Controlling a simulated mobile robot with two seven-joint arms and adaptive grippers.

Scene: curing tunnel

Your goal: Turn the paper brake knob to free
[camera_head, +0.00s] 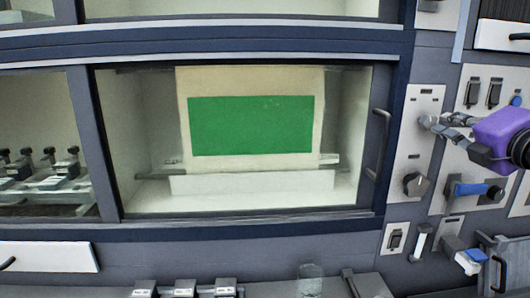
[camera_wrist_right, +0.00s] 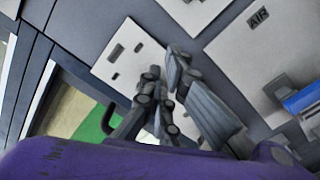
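A dark rotary knob (camera_head: 415,184) sits low on a pale panel (camera_head: 408,150) right of the window; its label is too small to read, so I cannot confirm it is the paper brake knob. My right gripper (camera_head: 427,121) comes in from the right, above and slightly right of this knob, apart from it. In the right wrist view the two fingertips of this gripper (camera_wrist_right: 164,64) stand slightly apart with nothing visible between them. The pale panel (camera_wrist_right: 117,55) shows behind them; the knob cannot be made out there. My left gripper is not in view.
A blue-handled lever (camera_head: 470,189) and black switches (camera_head: 472,93) are to the right. A door handle (camera_head: 381,145) stands out left of the panel. Behind the window hangs a sheet with a green rectangle (camera_head: 250,125). A clear glass (camera_head: 310,280) stands below.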

